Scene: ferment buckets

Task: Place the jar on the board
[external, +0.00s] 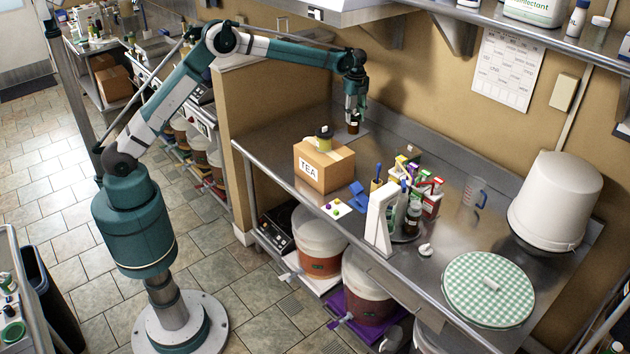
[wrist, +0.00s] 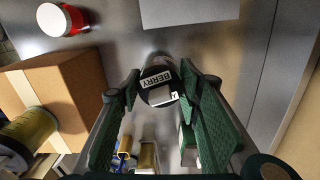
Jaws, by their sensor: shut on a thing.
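A small dark jar (external: 353,128) with a white label is in my gripper (external: 354,112), above the back left part of the steel counter. In the wrist view the jar (wrist: 158,84) shows a dark lid marked BERRY, between the two green fingers of my gripper (wrist: 160,90). The fingers are shut on its sides. A flat pale grey board (wrist: 190,12) lies at the top edge of the wrist view, beyond the jar and apart from it in the picture. In the external view the board is partly hidden near the jar, and the jar's height above the counter is hard to tell.
A red container with a white top (wrist: 62,19) is left of the board. Small bottles and boxes (external: 432,190) crowd the counter's middle. The wall bounds the back.

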